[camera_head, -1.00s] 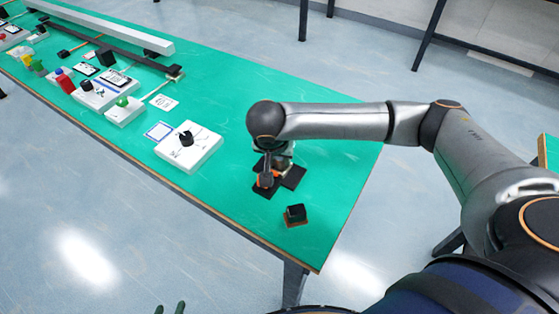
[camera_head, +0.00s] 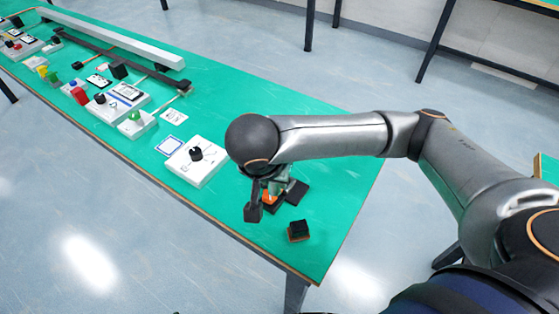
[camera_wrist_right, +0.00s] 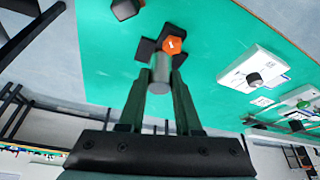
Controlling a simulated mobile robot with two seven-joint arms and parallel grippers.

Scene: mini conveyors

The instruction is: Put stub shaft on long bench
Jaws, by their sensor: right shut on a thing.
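The stub shaft looks to be the short grey cylinder (camera_wrist_right: 160,74) between the fingers of my right gripper (camera_wrist_right: 160,84) in the wrist view. The right gripper is shut on it. In the head view this gripper (camera_head: 268,200) is low over the near right end of the long green bench (camera_head: 340,185), and my arm partly hides it. An orange hexagonal piece marked 1 (camera_wrist_right: 174,45) lies just beyond the cylinder, among flat black pieces (camera_wrist_right: 146,50). I cannot tell whether the cylinder touches them. My left gripper is not in view.
A black block with a brown base (camera_head: 298,231) stands near the bench's right corner. A white box with a black knob (camera_head: 196,162) is left of my gripper. Several boxes, cards and long bars (camera_head: 120,43) fill the far left. The right end beyond the gripper is clear.

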